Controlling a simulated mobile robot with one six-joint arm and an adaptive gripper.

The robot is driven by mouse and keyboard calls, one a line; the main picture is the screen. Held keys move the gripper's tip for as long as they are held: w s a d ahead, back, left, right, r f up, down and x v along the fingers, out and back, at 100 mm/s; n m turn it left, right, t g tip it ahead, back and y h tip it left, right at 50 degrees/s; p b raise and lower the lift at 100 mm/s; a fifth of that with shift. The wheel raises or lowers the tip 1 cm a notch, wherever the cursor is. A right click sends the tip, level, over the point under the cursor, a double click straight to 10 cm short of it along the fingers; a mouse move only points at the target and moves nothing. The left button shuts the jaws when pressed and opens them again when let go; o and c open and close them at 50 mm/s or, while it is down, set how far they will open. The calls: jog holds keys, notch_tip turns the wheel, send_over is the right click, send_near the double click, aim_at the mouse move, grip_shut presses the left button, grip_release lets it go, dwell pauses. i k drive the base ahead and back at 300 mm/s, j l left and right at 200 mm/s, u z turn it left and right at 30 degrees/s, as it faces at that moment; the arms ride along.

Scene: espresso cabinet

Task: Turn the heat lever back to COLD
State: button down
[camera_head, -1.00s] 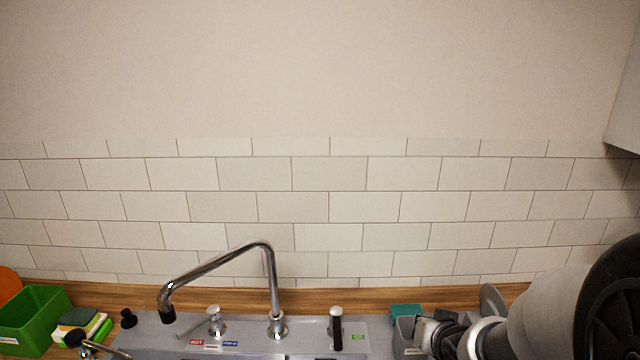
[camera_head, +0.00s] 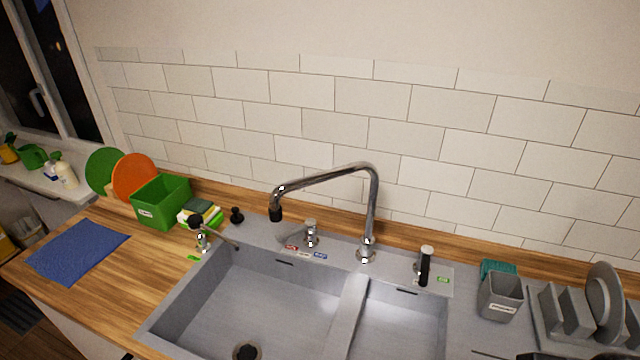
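The heat lever (camera_head: 311,232) is a small chrome post on the sink's back ledge, left of the tall chrome faucet (camera_head: 367,250). Its thin handle points to the left. A red label (camera_head: 291,248) lies at its left front and a blue label (camera_head: 320,256) at its right front; their print is too small to read here. The handle lies on the red label's side. My gripper is not in view, so its opening and contents do not show.
A grey double sink (camera_head: 262,300) fills the front middle. A black-topped tap (camera_head: 201,238) stands at its left corner and a black-handled lever (camera_head: 424,268) at right. A green box (camera_head: 160,203), grey caddy (camera_head: 500,297) and dish rack (camera_head: 561,318) flank it. A blue cloth (camera_head: 75,250) lies left.

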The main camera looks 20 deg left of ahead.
aim_at(310, 224)
jog(key=j+u, duration=0.15)
jog(key=u, duration=0.3)
jog(key=j+u, duration=0.15)
jog(key=u, duration=0.25)
jog(key=i+j+z, duration=0.1)
jog(key=j, duration=0.85)
jog(key=i+j+z, duration=0.15)
jog(key=j, duration=0.75)
jog(key=i+l, duration=0.3)
jog(key=l, duration=0.2)
